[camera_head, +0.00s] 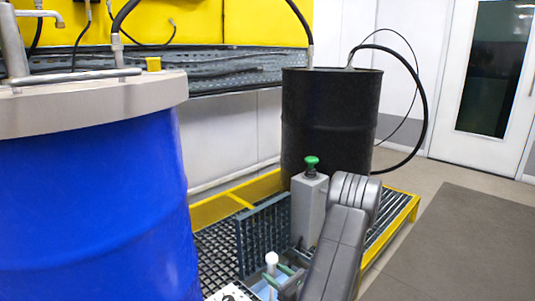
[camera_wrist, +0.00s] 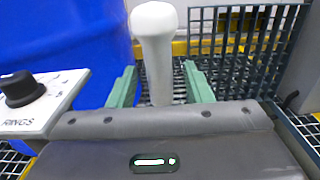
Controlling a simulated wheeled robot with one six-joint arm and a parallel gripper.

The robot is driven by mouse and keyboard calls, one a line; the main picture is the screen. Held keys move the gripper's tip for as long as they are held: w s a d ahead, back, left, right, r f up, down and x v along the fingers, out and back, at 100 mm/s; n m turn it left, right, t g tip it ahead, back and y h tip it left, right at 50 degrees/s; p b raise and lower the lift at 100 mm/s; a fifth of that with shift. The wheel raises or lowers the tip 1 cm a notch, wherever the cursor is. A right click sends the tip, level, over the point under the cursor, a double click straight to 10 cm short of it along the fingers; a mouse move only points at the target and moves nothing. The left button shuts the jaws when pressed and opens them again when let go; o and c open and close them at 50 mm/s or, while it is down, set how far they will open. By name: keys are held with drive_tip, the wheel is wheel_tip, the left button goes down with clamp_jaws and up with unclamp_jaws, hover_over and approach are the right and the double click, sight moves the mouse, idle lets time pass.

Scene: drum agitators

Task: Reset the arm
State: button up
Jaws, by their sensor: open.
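My gripper (camera_wrist: 158,78) is open, with its two green fingers apart on either side of a white rounded-top handle (camera_wrist: 154,50). Gaps show between the handle and both fingers in the wrist view. In the head view my gripper (camera_head: 281,276) is low, beside the same white handle (camera_head: 271,259), and my grey arm hides part of the area to its right. The handle stands upright; its lower end is hidden by my gripper body.
A blue drum (camera_head: 95,210) stands close on the left, a black drum (camera_head: 330,120) behind. A grey post with a green button (camera_head: 311,161) and an upright grating (camera_head: 262,235) stand nearby. A panel with a black knob (camera_wrist: 22,88) is at the left. Open floor (camera_head: 470,230) lies right.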

drive_tip(key=p+v, duration=0.1)
drive_tip(key=v, duration=0.7)
drive_tip(key=b+x, duration=0.3)
drive_tip(key=x, duration=0.9)
wheel_tip(320, 180, up, 37)
drive_tip(key=w+m+t+h+p, duration=0.1)
drive_tip(key=m+t+h+p, duration=0.2)
drive_tip(key=p, duration=2.4)
drive_tip(key=shift+w+a+f+m+t+h, duration=0.2)
drive_tip(key=shift+w+m+t+h, duration=0.3)
drive_tip(key=shift+h, duration=0.7)
drive_tip(key=shift+s, duration=0.15)
drive_tip(key=shift+s+f, duration=0.1)
